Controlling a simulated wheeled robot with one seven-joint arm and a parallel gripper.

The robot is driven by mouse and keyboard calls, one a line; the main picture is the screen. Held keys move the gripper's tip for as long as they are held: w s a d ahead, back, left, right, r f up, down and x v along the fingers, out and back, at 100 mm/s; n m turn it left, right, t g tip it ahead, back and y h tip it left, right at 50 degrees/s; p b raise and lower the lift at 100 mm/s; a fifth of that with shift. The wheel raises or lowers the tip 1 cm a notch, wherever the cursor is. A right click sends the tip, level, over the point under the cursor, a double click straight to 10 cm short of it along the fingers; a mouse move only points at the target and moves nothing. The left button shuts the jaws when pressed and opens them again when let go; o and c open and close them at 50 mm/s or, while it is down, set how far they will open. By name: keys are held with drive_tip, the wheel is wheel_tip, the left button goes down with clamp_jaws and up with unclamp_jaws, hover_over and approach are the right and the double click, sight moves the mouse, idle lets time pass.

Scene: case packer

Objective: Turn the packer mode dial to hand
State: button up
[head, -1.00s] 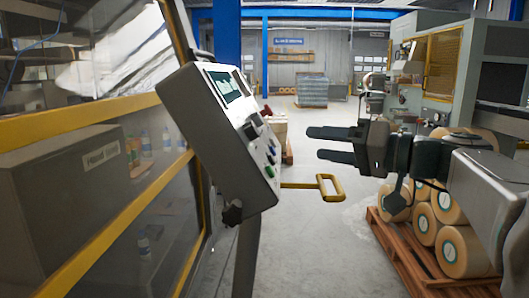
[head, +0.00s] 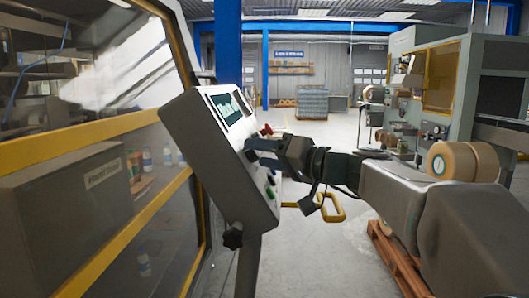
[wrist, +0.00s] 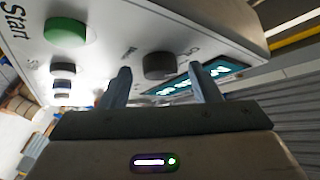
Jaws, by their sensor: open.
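The grey control box (head: 205,150) stands on a post left of centre in the head view, with a lit screen (head: 230,110) on its sloped face. A round dark knob (wrist: 160,65), which looks like the mode dial, shows in the wrist view between the screen and the green Start button (wrist: 66,32). Its lettering and setting are too blurred to read. My gripper (head: 258,153) is at the box's face, its fingers hiding the dial in the head view. In the wrist view my gripper (wrist: 158,78) is open and empty, with one finger on each side of the knob. Contact cannot be told.
A glazed guard with yellow rails (head: 110,132) fills the left. Rolls (head: 452,162) and a wooden pallet (head: 395,262) stand at the right. The floor behind is open.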

drive_tip(key=c, duration=1)
